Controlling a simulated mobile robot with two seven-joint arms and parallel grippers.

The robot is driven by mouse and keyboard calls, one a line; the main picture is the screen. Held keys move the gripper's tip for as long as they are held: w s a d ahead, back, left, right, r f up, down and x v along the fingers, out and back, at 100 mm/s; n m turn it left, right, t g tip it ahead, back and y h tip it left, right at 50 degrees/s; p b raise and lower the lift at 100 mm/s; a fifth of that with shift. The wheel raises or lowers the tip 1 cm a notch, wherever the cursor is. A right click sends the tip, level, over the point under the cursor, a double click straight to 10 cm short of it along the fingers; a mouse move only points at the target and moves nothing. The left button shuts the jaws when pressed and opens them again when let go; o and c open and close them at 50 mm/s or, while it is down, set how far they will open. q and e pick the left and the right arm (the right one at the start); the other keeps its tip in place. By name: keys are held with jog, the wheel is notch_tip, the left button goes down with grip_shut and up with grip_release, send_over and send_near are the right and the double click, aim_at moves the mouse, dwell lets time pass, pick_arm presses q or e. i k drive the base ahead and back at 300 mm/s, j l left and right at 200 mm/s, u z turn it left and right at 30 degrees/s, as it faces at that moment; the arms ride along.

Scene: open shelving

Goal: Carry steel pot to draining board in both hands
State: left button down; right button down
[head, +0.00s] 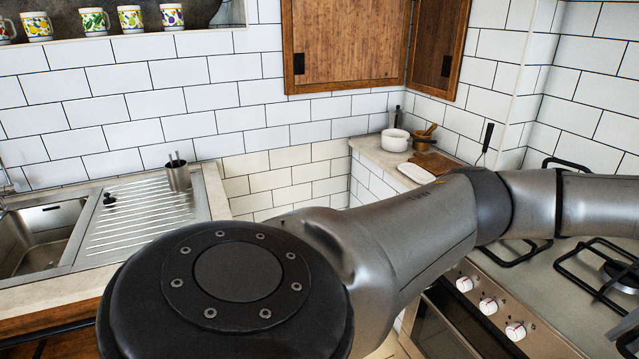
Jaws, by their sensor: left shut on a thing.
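The draining board (140,222) is ridged steel and lies on the left, joined to the sink. A small steel container (178,178) with utensils in it stands at its back right corner, and a small black item (109,199) lies near its left edge. I see no steel pot that I can make out as the one to carry. One of my arms crosses the lower middle and leaves the picture at the right edge, hiding much of the counter and cooker. Neither gripper can be made out.
The steel sink (40,240) is at the far left. A gas hob (570,275) with black grates is on the right. A white pot (395,140), a mortar (423,140) and a white board (416,174) stand on the corner counter. Most of the draining board is clear.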

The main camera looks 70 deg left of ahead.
aim_at(142, 230)
jog(key=u, duration=2.8)
jog(key=i+j+u, duration=0.15)
jog(key=u, duration=0.2)
jog(key=i+j, duration=0.2)
jog(key=i, duration=0.25)
jog(key=i+j, duration=0.25)
jog(key=i, duration=0.25)
jog(key=i+j, duration=0.2)
jog(key=i, duration=0.25)
